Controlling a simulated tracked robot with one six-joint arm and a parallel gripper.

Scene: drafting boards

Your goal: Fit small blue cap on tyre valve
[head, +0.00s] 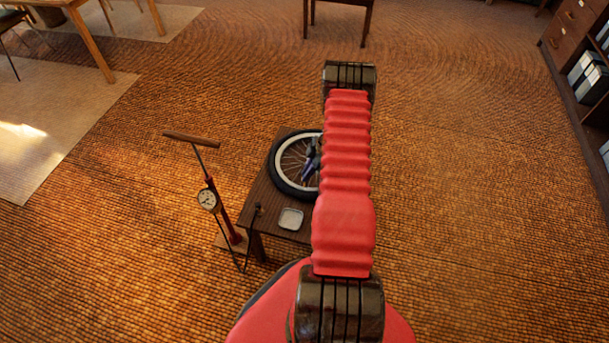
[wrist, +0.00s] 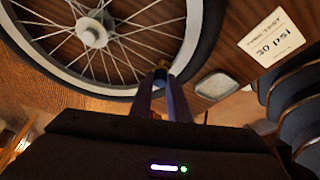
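The wheel with its black tyre (head: 275,185) lies flat on a small wooden table; it fills the upper part of the wrist view (wrist: 200,50). In the wrist view my gripper (wrist: 162,80) has its two fingertips at the wheel's rim, with a small blue cap (wrist: 162,77) between them. A brass-coloured piece, apparently the valve (wrist: 161,64), shows just beyond the cap. I cannot tell whether the cap touches it or sits on it. In the head view my gripper (head: 312,158) is over the wheel, partly hidden behind my red arm, and the cap cannot be made out.
A shallow pale tray (head: 290,218), empty as far as I see, lies on the table (head: 258,190) near the wheel. A card reading 30 PSI (wrist: 270,37) lies beyond it. A floor pump (head: 228,215) with gauge and black hose stands left of the table. Open floor surrounds them.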

